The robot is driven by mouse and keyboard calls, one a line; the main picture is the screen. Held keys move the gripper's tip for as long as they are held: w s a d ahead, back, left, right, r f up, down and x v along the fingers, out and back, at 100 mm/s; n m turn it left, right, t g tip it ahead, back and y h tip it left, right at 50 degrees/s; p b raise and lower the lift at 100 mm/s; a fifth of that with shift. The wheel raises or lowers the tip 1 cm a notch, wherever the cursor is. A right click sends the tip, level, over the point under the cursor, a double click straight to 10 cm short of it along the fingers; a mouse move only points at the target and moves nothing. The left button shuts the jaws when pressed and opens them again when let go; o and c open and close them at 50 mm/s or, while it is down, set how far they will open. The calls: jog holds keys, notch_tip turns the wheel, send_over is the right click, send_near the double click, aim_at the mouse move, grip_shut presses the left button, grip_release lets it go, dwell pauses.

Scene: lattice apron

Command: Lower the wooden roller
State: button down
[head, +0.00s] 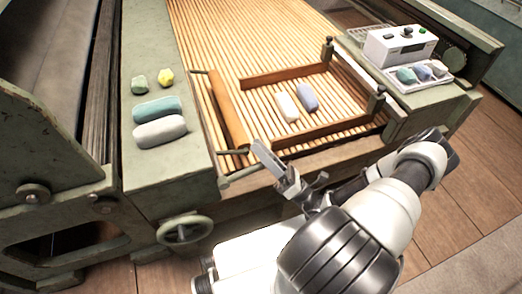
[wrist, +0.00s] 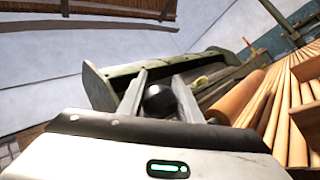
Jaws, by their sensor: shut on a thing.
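The wooden roller (head: 228,110) lies along the left side of the slatted lattice, with a dark pin or bar at each end. It also shows right of the jaws in the wrist view (wrist: 240,97). My gripper (head: 268,158) is at the roller's near end, by the lattice's front edge. In the wrist view my gripper (wrist: 158,92) has its two fingers on either side of a round black knob (wrist: 158,101) and is shut on it. The knob's link to the roller is hidden, and the head view does not show the knob clearly.
A white control box (head: 400,45) and a tray stand at right. A handwheel (head: 185,230) juts out below.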

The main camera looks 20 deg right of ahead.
jog(key=shift+f, duration=0.25)
jog(key=c, duration=1.3)
grip_release()
jog(key=v, duration=0.7)
jog(key=shift+s+d+f, duration=0.1)
jog(key=shift+s+f, duration=0.05)
jog(key=shift+s, duration=0.05)
